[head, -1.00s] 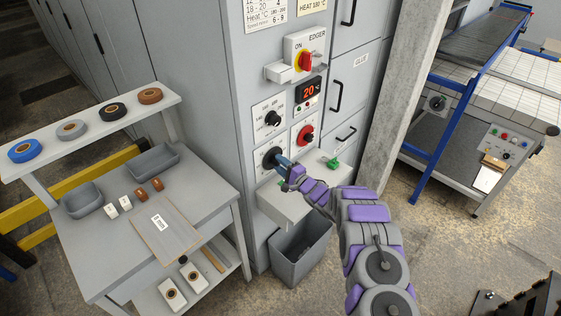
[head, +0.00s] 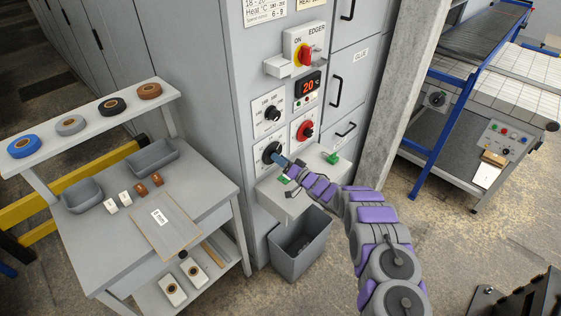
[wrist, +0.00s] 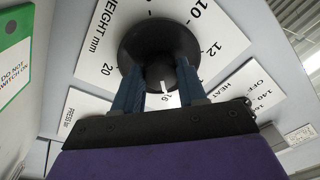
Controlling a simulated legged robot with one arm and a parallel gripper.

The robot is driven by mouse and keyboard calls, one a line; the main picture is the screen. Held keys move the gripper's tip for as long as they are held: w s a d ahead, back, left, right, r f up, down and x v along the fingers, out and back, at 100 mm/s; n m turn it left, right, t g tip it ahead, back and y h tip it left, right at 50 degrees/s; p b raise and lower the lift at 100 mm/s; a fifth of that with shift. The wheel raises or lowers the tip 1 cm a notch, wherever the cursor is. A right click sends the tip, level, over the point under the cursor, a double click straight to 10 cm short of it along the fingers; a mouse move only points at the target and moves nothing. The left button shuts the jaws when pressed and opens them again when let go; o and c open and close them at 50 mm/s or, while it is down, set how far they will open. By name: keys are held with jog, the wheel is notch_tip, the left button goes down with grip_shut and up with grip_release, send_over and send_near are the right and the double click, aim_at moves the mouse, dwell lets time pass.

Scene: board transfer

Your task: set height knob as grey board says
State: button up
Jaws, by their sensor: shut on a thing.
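The black height knob (head: 270,152) is on the lower left of the machine's control panel. In the wrist view the knob (wrist: 150,45) sits on a white "HEIGHT mm" plate (wrist: 108,45) with 10, 12, 16 and 20 visible. A white pointer mark on the knob is between my fingers, near the 16. My gripper (wrist: 160,88) is shut on the knob, one blue finger on each side. In the head view my gripper (head: 283,162) reaches the knob from the right. A grey-brown board (head: 165,226) lies on the table; its white label is too small to read surely.
Above the knob are another black knob (head: 272,113), a red knob (head: 304,131), a display showing 20 (head: 307,87) and the red edger switch (head: 305,56). A white ledge (head: 290,200) is below my gripper, with a grey bin (head: 300,245) beneath.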

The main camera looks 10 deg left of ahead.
jog(key=n, duration=0.2)
jog(key=n+b, duration=0.1)
jog(key=n, duration=0.2)
jog(key=shift+f+g, duration=0.3)
jog(key=shift+f, duration=0.1)
jog(key=n+b, duration=0.1)
jog(key=n, duration=0.4)
jog(key=shift+d+n+g+b, duration=0.1)
jog(key=shift+n+g+b, duration=0.2)
jog(key=shift+n+g, duration=0.1)
jog(key=n+b, duration=0.2)
jog(key=n, duration=0.4)
jog(key=n+b, duration=0.3)
jog(key=n, duration=0.3)
jog(key=shift+w+d+r+n, duration=0.1)
jog(key=shift+r+n, duration=0.1)
jog(key=shift+n, duration=0.2)
jog(key=n+h, duration=0.1)
jog(key=n, duration=0.3)
jog(key=shift+r+b, duration=0.15)
jog(key=shift+b, duration=0.2)
jog(key=shift+n+h, duration=0.3)
jog(key=shift+n, duration=3.7)
jog(key=shift+r, duration=0.1)
